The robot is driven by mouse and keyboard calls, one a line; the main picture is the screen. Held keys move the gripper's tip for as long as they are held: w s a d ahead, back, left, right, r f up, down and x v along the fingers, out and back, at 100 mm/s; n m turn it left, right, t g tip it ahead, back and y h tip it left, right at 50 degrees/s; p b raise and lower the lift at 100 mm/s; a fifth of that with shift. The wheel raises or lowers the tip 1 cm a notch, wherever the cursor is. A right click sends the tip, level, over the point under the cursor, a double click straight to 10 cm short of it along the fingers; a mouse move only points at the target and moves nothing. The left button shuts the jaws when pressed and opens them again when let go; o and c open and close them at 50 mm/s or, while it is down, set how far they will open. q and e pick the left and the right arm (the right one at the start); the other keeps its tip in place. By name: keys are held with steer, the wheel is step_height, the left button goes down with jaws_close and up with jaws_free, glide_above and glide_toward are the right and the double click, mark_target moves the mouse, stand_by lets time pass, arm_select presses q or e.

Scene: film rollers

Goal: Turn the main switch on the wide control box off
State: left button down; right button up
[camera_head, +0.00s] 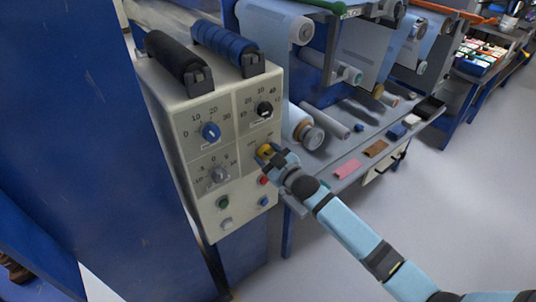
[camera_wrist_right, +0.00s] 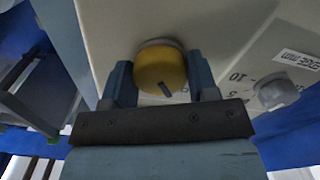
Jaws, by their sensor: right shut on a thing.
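The wide control box (camera_head: 232,130) is cream, with several dials and buttons on its front panel. The main switch looks to be the yellow knob (camera_head: 264,150) at the right side of the panel. My right gripper (camera_head: 270,156) is at this knob, its fingers on both sides. In the right wrist view the yellow knob (camera_wrist_right: 161,68) sits between the two fingers of the right gripper (camera_wrist_right: 163,82), which is shut on it. A dark mark shows on the knob's lower face. Part of the knob is hidden by the gripper in the head view. My left gripper is not in view.
A black roller (camera_head: 175,60) and a blue roller (camera_head: 226,42) lie on the box top. A grey shelf (camera_head: 331,152) with film rolls stands to the right. Open floor lies front right.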

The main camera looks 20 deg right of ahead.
steer(key=o, duration=0.9)
steer(key=shift+o, duration=0.2)
steer(key=v, duration=1.3)
steer(key=shift+s, duration=0.4)
steer(key=shift+d, duration=0.1)
